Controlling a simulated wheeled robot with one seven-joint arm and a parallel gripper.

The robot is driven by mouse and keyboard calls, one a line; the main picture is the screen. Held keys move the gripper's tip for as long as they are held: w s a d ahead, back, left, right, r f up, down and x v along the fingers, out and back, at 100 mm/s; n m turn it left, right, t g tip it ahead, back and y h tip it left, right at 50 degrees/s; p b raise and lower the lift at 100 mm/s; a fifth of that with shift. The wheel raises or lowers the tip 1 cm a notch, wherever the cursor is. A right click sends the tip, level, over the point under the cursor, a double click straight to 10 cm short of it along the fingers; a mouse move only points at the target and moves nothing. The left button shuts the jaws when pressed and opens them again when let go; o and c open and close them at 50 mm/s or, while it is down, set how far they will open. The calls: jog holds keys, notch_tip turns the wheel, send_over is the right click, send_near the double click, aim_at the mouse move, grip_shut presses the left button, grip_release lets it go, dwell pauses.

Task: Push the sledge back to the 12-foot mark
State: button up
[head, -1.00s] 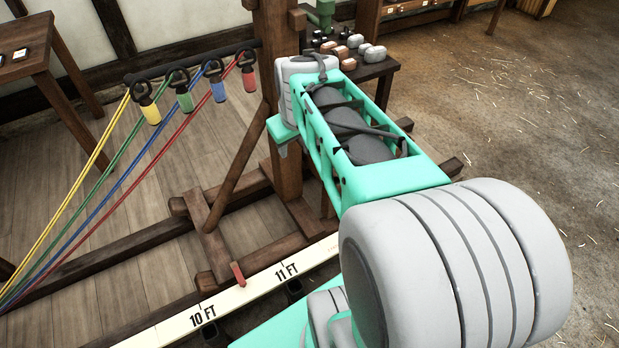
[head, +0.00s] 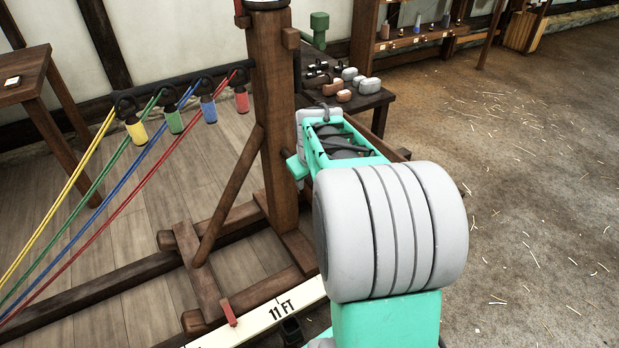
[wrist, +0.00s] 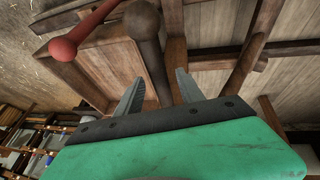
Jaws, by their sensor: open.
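The sledge (head: 274,110) is a dark wooden frame with a tall upright post and a slanted brace. Its red pointer (head: 228,312) stands over the pale scale (head: 258,318), left of the 11 FT mark; the 12-foot mark is out of sight. Several coloured strands run from hooks on a dark bar beside the post. My gripper (wrist: 158,92) shows in the wrist view with its two fingers apart and nothing clearly held. A dark round-ended bar (wrist: 146,40) lies beyond and between the fingers; I cannot tell whether they touch. In the head view my arm hides the fingertips.
A red ball-ended rod (wrist: 80,37) is near the left finger in the wrist view. A dark bench (head: 372,98) with small blocks stands behind the post. A wooden table (head: 30,68) is at the left. The floor (head: 530,200) at the right is open, with scattered straw.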

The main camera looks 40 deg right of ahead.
grip_shut()
dwell(1.3)
